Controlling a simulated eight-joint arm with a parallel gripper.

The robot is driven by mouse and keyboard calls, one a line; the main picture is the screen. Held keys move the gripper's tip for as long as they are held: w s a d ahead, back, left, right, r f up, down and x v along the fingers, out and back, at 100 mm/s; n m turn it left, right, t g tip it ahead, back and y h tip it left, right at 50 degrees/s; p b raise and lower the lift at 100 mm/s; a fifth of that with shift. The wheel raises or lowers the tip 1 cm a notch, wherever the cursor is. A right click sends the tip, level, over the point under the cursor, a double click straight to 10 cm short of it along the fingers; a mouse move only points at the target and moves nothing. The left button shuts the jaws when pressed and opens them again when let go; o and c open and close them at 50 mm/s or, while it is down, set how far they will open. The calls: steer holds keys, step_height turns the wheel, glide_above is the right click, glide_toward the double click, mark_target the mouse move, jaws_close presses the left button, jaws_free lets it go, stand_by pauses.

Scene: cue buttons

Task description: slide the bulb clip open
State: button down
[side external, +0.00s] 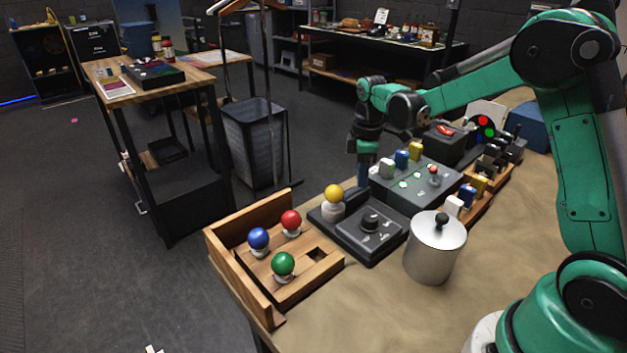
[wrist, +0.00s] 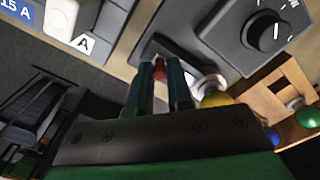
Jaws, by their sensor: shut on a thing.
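The yellow bulb (side external: 333,192) stands upright in a pale socket on a dark base, left of the dimmer box. It also shows in the wrist view (wrist: 217,99), just right of my fingers. In the wrist view my gripper (wrist: 163,68) is shut on a small red tab (wrist: 158,70) at the dark base beside the bulb.
The dimmer box (side external: 372,236) with its knob stands close to the bulb. A wooden tray (side external: 322,268) holds red, blue and green bulbs and has an empty square hole. A steel canister (side external: 435,250) stands in front. The fuse panel (side external: 407,197) is close to my gripper.

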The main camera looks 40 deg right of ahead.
steer(key=c, duration=0.8)
jaws_free()
steer(key=shift+d, duration=0.15)
steer(key=shift+r, duration=0.1)
steer(key=shift+r, duration=2.7)
steer(key=shift+s+a+r, duration=0.2)
steer(key=shift+a+r, duration=0.05)
steer(key=shift+a, duration=0.05)
steer(key=s+a+r+m+t, duration=0.2)
steer(key=s+a+m+t, duration=0.5)
steer(key=s+a+m, duration=0.2)
steer(key=shift+s+a, duration=0.55)
steer(key=shift+s, duration=0.3)
